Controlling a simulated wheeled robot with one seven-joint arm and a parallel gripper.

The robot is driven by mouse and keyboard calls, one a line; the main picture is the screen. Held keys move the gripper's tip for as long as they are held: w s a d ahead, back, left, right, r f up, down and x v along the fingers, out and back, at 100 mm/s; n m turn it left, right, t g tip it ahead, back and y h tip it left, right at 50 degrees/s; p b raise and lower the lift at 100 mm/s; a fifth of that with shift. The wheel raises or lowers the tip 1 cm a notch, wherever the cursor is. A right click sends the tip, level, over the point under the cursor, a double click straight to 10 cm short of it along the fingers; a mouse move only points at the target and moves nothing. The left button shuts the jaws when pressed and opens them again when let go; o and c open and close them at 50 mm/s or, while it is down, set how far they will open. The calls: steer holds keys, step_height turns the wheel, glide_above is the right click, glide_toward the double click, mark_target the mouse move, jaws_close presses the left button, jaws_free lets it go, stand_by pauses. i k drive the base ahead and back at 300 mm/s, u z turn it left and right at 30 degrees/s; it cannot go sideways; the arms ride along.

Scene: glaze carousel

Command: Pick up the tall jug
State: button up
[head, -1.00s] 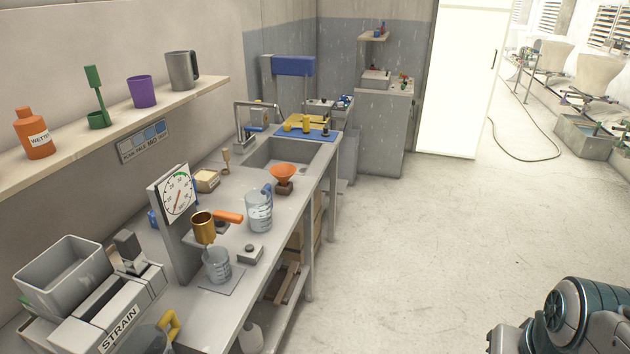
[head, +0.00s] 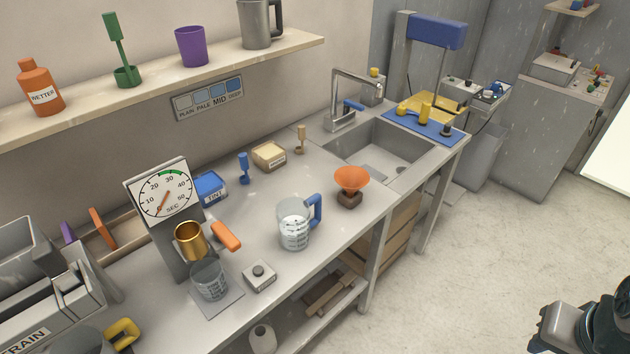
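A tall grey jug (head: 260,25) with a dark handle on its right side stands upright near the right end of the wall shelf (head: 190,85). Its top is cut by the upper edge of the head view. A clear measuring jug (head: 294,226) with a blue handle stands on the bench, with marks on its side and what looks like liquid inside. A smaller clear beaker (head: 210,281) stands on a grey pad below a brass cup. Part of my arm shows at the lower right, over the floor and away from the bench.
Below are a dial (head: 162,194), a brass cup (head: 190,241), an orange funnel (head: 351,181) and a sink (head: 375,150). The floor (head: 470,270) right of the bench is clear.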

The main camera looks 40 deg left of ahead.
mark_target(294, 223)
steer(key=u, duration=1.05)
steer(key=i, duration=1)
steer(key=u, duration=0.95)
